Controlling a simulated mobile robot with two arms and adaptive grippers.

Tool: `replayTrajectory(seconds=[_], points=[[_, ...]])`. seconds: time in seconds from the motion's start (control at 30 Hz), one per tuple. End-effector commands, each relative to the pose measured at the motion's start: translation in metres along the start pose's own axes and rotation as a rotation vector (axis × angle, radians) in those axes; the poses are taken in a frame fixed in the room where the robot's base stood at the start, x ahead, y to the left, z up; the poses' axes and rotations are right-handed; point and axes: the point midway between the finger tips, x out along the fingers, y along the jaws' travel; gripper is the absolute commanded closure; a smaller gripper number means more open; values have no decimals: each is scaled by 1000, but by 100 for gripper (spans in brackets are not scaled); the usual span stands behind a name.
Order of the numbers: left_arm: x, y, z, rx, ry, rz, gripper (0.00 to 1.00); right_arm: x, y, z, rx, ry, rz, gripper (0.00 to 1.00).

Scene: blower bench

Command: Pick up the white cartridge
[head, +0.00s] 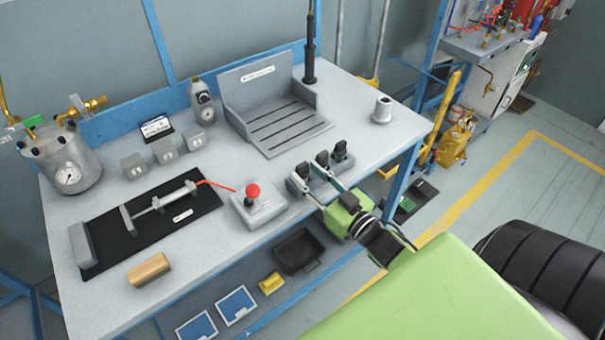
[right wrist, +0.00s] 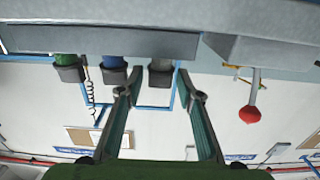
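A holder block (head: 291,186) at the bench's front edge carries three dark-capped cartridges in a row. The white cartridge (head: 303,171) appears to be the one nearest the red button; its pale body (right wrist: 161,66) shows in the upside-down right wrist view. The blue cartridge (right wrist: 112,64) is in the middle and the green cartridge (right wrist: 66,62) at the far end. My right gripper (head: 319,189) is open at the holder. In the wrist view its fingertips (right wrist: 159,82) lie either side of the white cartridge's cap, with gaps visible. My left gripper is out of view.
A box with a red button (head: 253,190) stands just left of the holder. A black fixture board (head: 145,223), a tan block (head: 149,270) and a slotted grey stand (head: 290,130) occupy the bench. A metal cylinder (head: 382,110) stands at the right. Bench around the cylinder is clear.

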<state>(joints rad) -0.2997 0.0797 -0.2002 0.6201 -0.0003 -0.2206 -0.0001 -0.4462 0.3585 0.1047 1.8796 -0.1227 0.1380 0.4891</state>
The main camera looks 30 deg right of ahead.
Motion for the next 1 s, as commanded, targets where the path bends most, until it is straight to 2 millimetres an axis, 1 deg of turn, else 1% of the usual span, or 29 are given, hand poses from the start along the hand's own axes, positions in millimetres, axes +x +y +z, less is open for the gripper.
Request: replayTrajectory(seconds=[0.03, 0.1, 0.2, 0.47, 0.5, 0.57, 0.6, 0.63, 1.0], points=[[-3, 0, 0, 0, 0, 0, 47, 8, -1, -2, 0, 2, 0, 67], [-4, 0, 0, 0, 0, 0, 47, 17, 0, -1, 0, 2, 1, 67], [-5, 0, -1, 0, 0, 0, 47, 25, -1, 0, 1, 0, 0, 67], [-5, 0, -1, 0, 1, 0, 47, 28, -1, 1, 1, -1, 0, 67], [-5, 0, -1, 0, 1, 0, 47, 28, -1, 1, 1, -1, 0, 69], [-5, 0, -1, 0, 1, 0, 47, 28, -1, 1, 1, -1, 0, 85], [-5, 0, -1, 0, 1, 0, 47, 28, -1, 1, 1, -1, 0, 95], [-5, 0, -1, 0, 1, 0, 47, 28, -1, 1, 1, -1, 0, 96], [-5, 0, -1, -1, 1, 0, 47, 28, -1, -2, 0, 0, 0, 96]])
